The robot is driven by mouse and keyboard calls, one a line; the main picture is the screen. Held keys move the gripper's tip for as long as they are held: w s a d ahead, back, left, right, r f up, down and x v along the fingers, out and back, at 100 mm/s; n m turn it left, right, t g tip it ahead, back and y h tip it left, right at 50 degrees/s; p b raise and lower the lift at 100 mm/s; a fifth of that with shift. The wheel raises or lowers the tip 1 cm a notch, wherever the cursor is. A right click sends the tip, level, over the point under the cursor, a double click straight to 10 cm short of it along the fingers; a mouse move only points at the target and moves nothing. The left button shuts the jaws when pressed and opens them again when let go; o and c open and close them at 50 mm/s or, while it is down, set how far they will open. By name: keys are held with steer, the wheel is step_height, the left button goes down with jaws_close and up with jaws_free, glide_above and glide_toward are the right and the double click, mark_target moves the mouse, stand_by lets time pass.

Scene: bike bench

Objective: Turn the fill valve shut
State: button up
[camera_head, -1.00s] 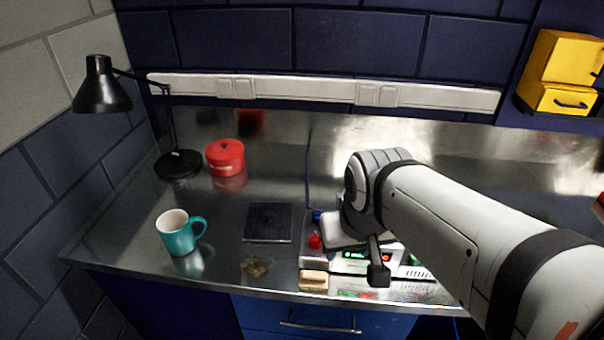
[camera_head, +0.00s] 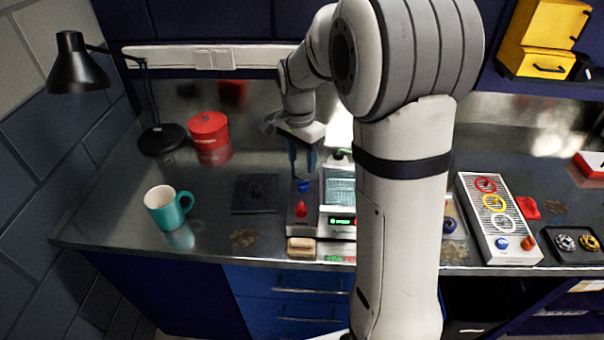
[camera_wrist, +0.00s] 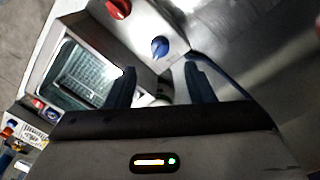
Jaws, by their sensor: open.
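A small machine (camera_head: 340,187) with a basket-like tank and a green display stands at the middle of the bench. On its left panel are a blue knob (camera_head: 305,186) and, nearer the front edge, a red knob (camera_head: 301,209). I cannot read a label showing which is the fill valve. My gripper (camera_head: 302,170) is open and empty, pointing down just above and behind the blue knob. In the wrist view, the blue knob (camera_wrist: 159,46) lies ahead between the two dark blue fingers (camera_wrist: 160,70), apart from them. The red knob (camera_wrist: 118,8) is farther off at the top.
My arm hides part of the bench right of the machine. A teal mug (camera_head: 168,208), dark pad (camera_head: 255,193), red canister (camera_head: 210,135) and black lamp (camera_head: 78,65) are on the left. A long panel with coloured rings (camera_head: 492,215) and a dark tray (camera_head: 573,243) are on the right.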

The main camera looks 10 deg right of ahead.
mark_target(303, 181)
steer(key=f, duration=0.3)
steer(key=f+p, duration=0.1)
steer(key=f, duration=0.3)
steer(key=shift+s+d+f, duration=0.1)
steer(key=shift+s+f, duration=0.1)
steer(key=shift+f, duration=0.1)
steer(key=shift+c, duration=0.3)
steer(key=c, duration=0.9)
